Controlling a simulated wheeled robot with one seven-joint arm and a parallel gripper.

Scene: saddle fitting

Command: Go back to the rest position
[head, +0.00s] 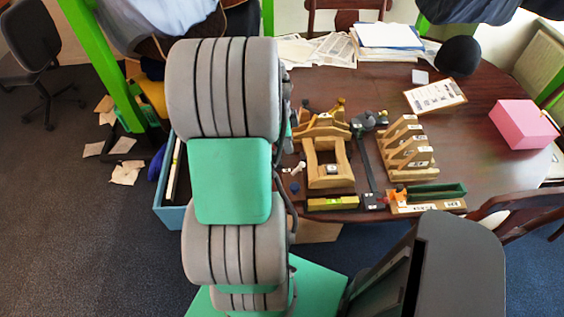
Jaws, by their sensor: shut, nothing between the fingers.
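My arm, with grey ribbed joints and green links, fills the left middle of the head view and rises in front of the dark round table (480,90). My gripper cannot be made out in this view. A wooden frame (315,170) with a raised wooden saddle-shaped end (322,128) stands on the table just right of the arm. A slotted wooden rack (405,148) stands to its right. The arm hides whatever lies behind it, including part of the table's left side.
A yellow level (333,203), a green tray (437,191) and a dark bar (366,160) lie near the table's front edge. A pink box (524,124), clipboard (435,95) and papers (388,36) are farther off. A blue bin (170,212) stands left; chairs flank the table.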

